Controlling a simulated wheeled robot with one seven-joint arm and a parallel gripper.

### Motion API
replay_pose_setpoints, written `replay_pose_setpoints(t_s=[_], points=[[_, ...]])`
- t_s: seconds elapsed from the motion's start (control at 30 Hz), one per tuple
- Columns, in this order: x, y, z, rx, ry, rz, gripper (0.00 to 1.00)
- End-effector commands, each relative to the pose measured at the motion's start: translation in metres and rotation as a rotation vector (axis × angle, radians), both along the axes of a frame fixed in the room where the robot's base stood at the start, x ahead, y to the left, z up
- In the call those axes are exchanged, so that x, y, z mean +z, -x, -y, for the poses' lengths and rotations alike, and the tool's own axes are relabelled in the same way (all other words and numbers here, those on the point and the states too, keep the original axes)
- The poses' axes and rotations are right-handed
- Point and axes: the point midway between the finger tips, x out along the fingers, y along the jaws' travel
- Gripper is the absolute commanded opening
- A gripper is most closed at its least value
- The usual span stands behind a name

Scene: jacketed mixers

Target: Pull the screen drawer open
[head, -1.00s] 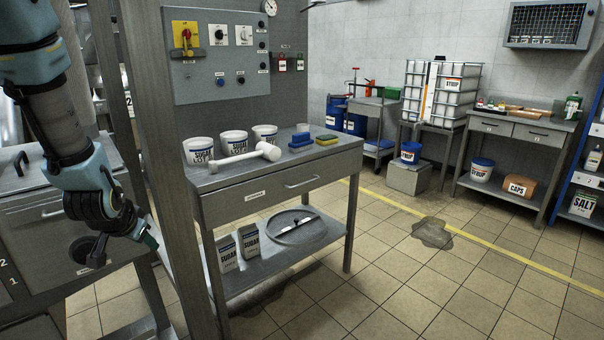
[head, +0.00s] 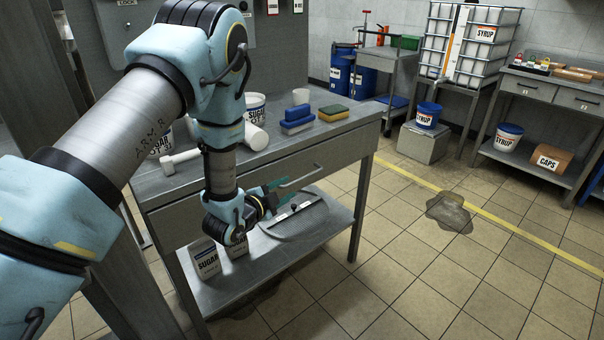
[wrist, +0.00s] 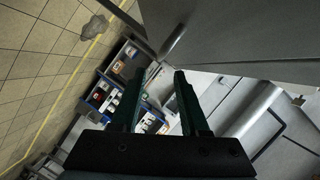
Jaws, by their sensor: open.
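The drawer (head: 335,155) is under the top of the grey metal table. Its front looks flush with the table, and its bar handle (head: 301,178) faces me. My gripper (head: 284,184) is in front of the drawer, close to the left part of the handle. In the wrist view my gripper (wrist: 158,75) shows two green fingers set apart with nothing between them. A grey front with a short bar handle (wrist: 174,39) shows beyond the fingertips there. My arm hides the drawer's left part and its label in the head view.
The lower shelf holds sugar cartons (head: 205,258) and a round sieve (head: 305,222). The floor to the right is clear, with a dark puddle (head: 449,213).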

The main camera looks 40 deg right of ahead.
Motion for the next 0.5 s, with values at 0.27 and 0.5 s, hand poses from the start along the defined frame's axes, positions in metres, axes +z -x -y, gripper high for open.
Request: replay_pose_setpoints(t_s=[0.27, 0.5], points=[[-0.008, -0.013, 0.048, 0.0, 0.002, -0.002, 0.45], [-0.017, -0.023, 0.08, 0.002, 0.0, -0.003, 0.45]])
